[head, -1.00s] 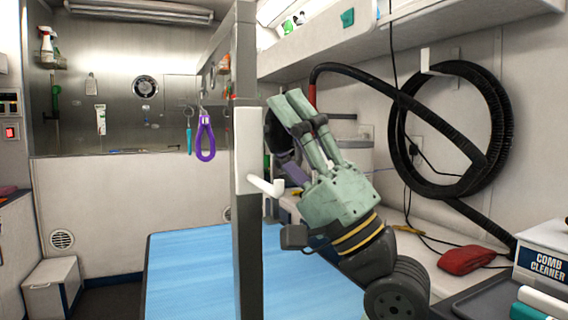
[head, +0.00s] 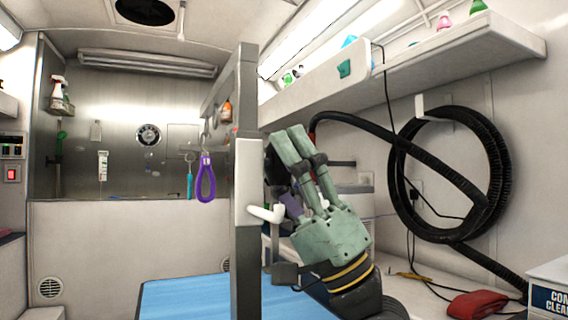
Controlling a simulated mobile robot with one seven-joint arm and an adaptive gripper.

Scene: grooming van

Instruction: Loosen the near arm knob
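A grey upright post (head: 246,90) of the grooming arm stands in the head view above the blue table top (head: 195,300). A white bracket (head: 248,180) with a white peg-like handle (head: 267,213) is on the post. I cannot tell whether this handle is the near arm knob; no other knob shows clearly. My gripper (head: 291,143) is just right of the post, its pale green fingers pointing up and slightly left. A dark rounded shape beside the fingers is partly hidden. I cannot tell whether the fingers touch or hold anything.
A purple loop (head: 205,180) and a teal tool (head: 190,180) hang left of the post. A black hose (head: 400,190) coils on the right wall. A shelf (head: 440,70) runs above. A red pouch (head: 476,304) and a comb cleaner box (head: 553,295) are at lower right.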

